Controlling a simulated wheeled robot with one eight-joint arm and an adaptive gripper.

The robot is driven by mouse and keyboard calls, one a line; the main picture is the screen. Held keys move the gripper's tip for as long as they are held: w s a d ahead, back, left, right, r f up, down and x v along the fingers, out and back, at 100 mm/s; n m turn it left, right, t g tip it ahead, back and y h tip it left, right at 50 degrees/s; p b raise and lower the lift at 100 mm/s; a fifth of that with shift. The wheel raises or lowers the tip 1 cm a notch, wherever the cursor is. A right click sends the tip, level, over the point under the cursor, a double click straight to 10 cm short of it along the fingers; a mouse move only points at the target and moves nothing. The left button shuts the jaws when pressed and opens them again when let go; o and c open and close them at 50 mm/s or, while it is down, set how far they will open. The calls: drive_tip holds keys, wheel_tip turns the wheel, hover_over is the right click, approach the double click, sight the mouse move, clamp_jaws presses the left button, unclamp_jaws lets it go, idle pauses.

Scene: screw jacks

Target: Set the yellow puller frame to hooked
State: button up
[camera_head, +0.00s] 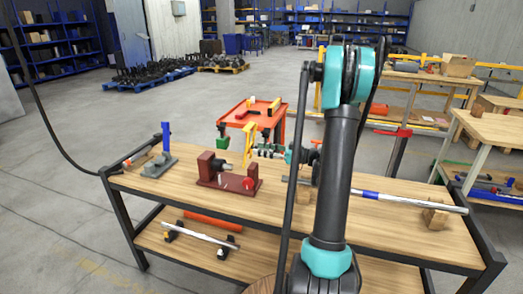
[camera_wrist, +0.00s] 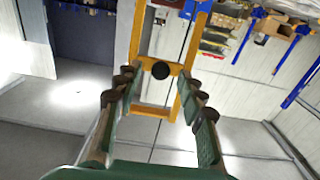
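The yellow puller frame (camera_head: 249,142) stands above the dark red fixture (camera_head: 222,178) on the wooden bench, seen nearly edge-on. In the wrist view the frame (camera_wrist: 137,34) shows two long side bars, crossbars and a dark round boss (camera_wrist: 160,70) at its middle. My gripper (camera_head: 259,151) reaches in from the right, close to the frame. In the wrist view my gripper (camera_wrist: 159,82) is open, its fingers spread on either side of the boss. No grip on the frame shows; I cannot tell whether a fingertip touches it.
A blue-handled grey tool (camera_head: 161,158) stands left on the bench. A metal rod (camera_head: 410,200) lies on wooden blocks (camera_head: 436,216) at right. A red cart (camera_head: 252,113) with yellow parts stands behind. Bare bench top lies along the front.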

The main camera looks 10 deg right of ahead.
drive_tip(key=shift+w+a, duration=0.15)
drive_tip(key=shift+a, duration=0.1)
clamp_jaws()
idle(0.3)
